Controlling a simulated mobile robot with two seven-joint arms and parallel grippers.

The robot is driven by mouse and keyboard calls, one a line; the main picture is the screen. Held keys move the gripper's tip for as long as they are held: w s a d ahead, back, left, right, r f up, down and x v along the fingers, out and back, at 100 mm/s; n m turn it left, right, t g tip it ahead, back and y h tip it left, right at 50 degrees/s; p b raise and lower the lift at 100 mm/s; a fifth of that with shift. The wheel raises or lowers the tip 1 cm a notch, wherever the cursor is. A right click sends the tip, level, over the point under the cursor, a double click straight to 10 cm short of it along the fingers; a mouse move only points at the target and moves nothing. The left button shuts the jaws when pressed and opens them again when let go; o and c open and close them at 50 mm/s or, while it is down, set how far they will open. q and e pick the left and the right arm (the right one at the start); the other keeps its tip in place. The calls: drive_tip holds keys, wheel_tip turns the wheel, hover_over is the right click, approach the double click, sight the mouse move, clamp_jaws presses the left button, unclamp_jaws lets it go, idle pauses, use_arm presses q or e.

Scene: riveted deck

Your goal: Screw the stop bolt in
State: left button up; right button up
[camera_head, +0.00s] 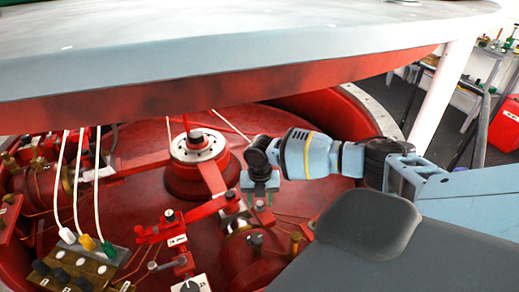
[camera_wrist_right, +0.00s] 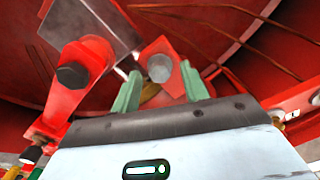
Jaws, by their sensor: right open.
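My right gripper (camera_head: 262,203) hangs over the red deck, to the right of the central hub, with its green fingers pointing down. In the right wrist view its two green fingers (camera_wrist_right: 160,75) stand apart. A round grey bolt head (camera_wrist_right: 159,68), seemingly the stop bolt, shows between them on a red bracket (camera_wrist_right: 168,48). I see no finger clearly touching it, and how deep it sits cannot be told. In the head view I cannot make out this bolt near the gripper. My left gripper is not in view.
A red bracket with a black-topped bolt (camera_wrist_right: 73,75) stands left of the fingers. The central hub (camera_head: 200,146) and its red arms rise from the deck. A valve block with white hoses (camera_head: 75,268) is at lower left. A large grey disc (camera_head: 240,50) overhangs the deck.

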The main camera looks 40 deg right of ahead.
clamp_jaws()
idle(0.3)
